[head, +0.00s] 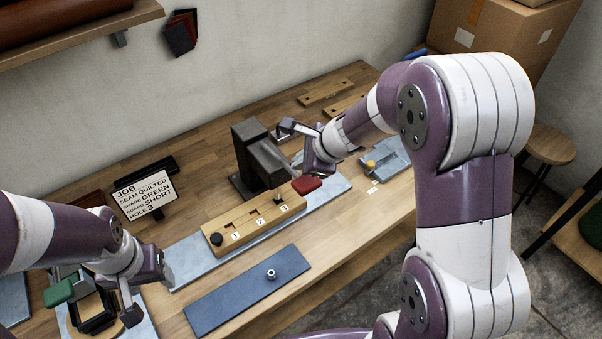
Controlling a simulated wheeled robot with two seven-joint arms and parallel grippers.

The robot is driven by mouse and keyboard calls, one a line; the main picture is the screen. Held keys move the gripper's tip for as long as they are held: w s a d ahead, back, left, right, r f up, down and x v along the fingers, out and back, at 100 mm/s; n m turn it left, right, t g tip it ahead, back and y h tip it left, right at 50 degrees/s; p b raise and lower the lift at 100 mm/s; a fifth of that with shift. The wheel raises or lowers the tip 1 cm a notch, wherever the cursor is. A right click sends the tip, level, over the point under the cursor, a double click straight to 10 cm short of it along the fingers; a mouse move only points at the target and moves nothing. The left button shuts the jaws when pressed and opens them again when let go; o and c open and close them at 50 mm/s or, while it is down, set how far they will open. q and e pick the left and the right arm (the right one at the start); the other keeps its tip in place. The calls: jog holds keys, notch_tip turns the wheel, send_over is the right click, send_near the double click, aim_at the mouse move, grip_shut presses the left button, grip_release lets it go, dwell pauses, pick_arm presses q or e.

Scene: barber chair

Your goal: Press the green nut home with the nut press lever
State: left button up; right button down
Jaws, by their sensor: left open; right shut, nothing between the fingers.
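The nut press (264,165) is a dark grey block standing at the back of the bench, with a red lever grip (307,184) at its right front. A wooden board (250,228) with holes marked 1, 2 and 3 lies in front of the press. A small dark piece (278,197) stands by hole 3 under the press head; its green colour is hard to make out. My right gripper (300,150) is shut and empty, just above and behind the red grip, apparently not holding it. My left gripper (148,287) is open and empty at the lower left.
A dark blue mat (225,302) bears a small silver piece (270,273). A green block (58,293) sits on a fixture beside my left gripper. A grey fixture with a yellow knob (371,164) stands right of the press.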

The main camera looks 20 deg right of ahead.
aim_at(302, 177)
dwell(0.4)
jog(key=shift+s+f+b, duration=0.1)
jog(key=shift+f+b, duration=0.3)
jog(key=shift+b, duration=0.05)
jog(key=shift+s+d+f+b, duration=0.1)
jog(key=shift+s+f+b, duration=0.05)
jog(key=shift+f+b, duration=0.75)
jog(key=shift+s+d+f+b, duration=0.1)
jog(key=shift+s+f+b, duration=0.05)
jog(key=shift+f+b, duration=0.7)
dwell(1.4)
jog(key=shift+r, duration=0.15)
dwell(0.3)
jog(key=shift+w+a+r+p, duration=0.1)
jog(key=shift+w+r+p, duration=0.05)
jog(key=shift+r+p, duration=0.9)
jog(key=shift+w+a+r+p, duration=0.1)
jog(key=shift+w+r+p, duration=0.05)
jog(key=shift+r+p, duration=0.85)
jog(key=shift+w, duration=0.1)
jog(key=r+p, duration=0.4)
jog(key=p, duration=0.1)
jog(key=shift+w+a+r, duration=0.1)
jog(key=shift+w+r, duration=0.3)
